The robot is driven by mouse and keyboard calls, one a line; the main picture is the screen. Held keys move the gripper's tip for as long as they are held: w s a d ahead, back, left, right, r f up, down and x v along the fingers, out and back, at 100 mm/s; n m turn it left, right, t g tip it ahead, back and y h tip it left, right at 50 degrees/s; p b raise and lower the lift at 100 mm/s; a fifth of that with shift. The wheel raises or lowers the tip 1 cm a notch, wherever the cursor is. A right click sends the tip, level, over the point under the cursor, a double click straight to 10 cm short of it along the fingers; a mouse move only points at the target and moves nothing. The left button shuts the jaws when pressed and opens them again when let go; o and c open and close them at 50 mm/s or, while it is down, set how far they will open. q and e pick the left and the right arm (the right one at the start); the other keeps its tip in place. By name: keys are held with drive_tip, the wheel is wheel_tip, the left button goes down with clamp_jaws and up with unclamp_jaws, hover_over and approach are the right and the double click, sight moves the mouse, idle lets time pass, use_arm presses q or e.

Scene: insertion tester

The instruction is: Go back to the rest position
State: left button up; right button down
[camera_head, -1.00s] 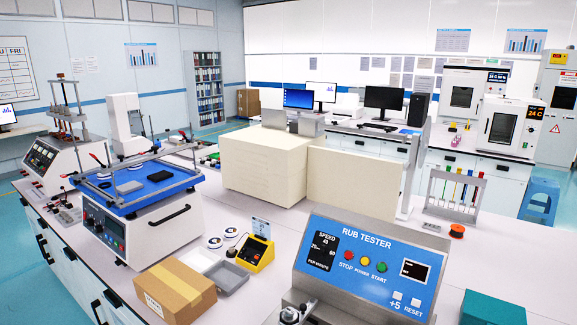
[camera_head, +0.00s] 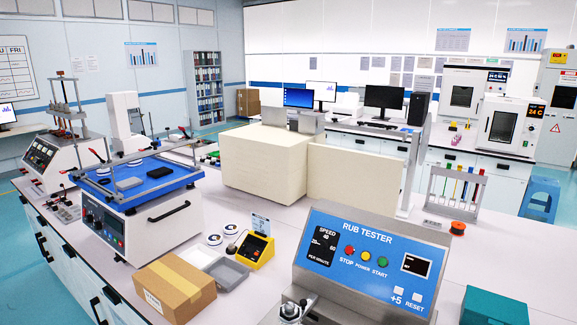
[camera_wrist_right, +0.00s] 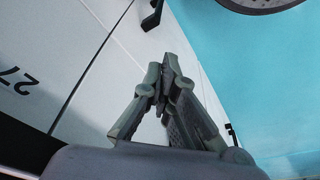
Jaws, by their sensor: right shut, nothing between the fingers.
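My right gripper (camera_wrist_right: 165,82) shows in the right wrist view with its fingertips together and nothing between them. It is in front of a white cabinet face (camera_wrist_right: 85,70) and above the blue floor (camera_wrist_right: 255,85). It appears apart from both. Neither gripper shows in the head view, and my left gripper is in no frame. The rub tester (camera_head: 365,262), with its blue panel and several buttons, stands at the front of the bench.
A cardboard box (camera_head: 175,288), grey trays (camera_head: 228,273) and a small yellow device (camera_head: 255,250) are left of the tester. A shaker with a blue platform (camera_head: 140,180) stands further left. A teal box (camera_head: 493,307) is at the front right. Blue floor is open beside the cabinets.

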drive_tip(key=s+d+f+b, duration=0.1)
drive_tip(key=s+f, duration=0.8)
drive_tip(key=f, duration=0.3)
drive_tip(key=s+d+f+g+b, duration=0.1)
drive_tip(key=s+d+f, duration=0.1)
drive_tip(key=s+f, duration=0.8)
wheel_tip(320, 180, down, 3)
drive_tip(key=shift+d+f+g+b, duration=0.15)
drive_tip(key=shift+g+b, duration=0.15)
drive_tip(key=shift+b, duration=0.05)
